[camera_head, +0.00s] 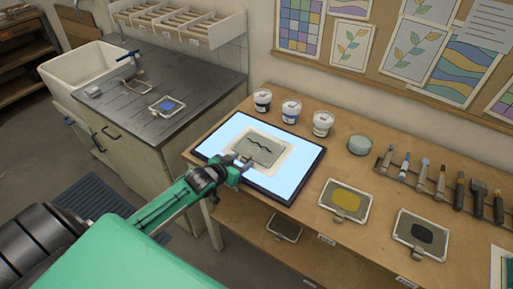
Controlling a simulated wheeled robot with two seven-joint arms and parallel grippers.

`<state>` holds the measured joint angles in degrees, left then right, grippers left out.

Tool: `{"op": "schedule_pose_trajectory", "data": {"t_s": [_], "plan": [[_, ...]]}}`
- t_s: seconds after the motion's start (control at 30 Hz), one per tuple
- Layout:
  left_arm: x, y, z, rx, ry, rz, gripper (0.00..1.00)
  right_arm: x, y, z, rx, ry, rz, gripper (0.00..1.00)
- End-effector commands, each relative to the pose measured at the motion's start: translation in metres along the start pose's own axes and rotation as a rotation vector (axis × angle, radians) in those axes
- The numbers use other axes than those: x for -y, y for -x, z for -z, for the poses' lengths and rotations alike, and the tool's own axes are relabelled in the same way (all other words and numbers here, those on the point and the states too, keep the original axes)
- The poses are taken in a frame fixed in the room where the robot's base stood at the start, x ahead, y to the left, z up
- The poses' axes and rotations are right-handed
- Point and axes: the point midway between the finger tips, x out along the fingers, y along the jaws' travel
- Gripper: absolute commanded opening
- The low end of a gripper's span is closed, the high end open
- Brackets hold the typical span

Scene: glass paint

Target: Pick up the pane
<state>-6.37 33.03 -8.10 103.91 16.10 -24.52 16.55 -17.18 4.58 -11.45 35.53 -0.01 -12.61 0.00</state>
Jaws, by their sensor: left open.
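A pane (262,146) with a clear frame and a dark wavy line lies flat on a pale sheet on the lit light panel (296,178). Its clip tab is at its near-left edge. My left gripper (240,165) is open at that near edge, by the tab. I cannot tell whether its fingers touch the tab or straddle it. My right gripper is not in view. Other framed panes lie about: a yellow one (344,198) and a dark-patched one (421,234) on the bench, and a blue one (167,105) on the sink counter.
Three paint jars (290,110) stand behind the panel, with a round grey-green pot (359,145) to their right. Several brushes and tools (440,180) lie in a rack at the right. A white sink (90,65) is at the left. Another pane (284,226) sits on the lower shelf.

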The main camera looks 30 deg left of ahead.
Motion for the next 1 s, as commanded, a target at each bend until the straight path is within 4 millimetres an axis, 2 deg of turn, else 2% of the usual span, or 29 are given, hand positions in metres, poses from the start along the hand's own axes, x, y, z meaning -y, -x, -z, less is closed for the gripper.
{"op": "schedule_pose_trajectory", "data": {"t_s": [0.07, 0.3, 0.57, 0.73, 0.87, 1.0], "plan": [[0.0, 0.0, 0.0, 0.0, 0.0, 0.0, 0.45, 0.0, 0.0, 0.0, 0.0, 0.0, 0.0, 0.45], [0.0, 0.0, 0.0, 0.0, 0.0, 0.0, 0.0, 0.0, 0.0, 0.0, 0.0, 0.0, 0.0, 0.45], [0.0, 0.001, 0.001, -0.001, 0.0, 0.0, 0.0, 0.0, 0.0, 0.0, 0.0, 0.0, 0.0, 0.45], [0.001, 0.004, 0.009, -0.002, -0.001, 0.001, 0.0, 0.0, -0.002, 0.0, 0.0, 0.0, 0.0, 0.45], [0.001, 0.011, 0.028, -0.005, -0.003, 0.0, 0.0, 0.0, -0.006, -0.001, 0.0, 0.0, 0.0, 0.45], [0.001, 0.026, 0.064, -0.009, -0.005, 0.0, 0.0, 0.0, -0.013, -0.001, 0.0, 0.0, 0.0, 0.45]]}}
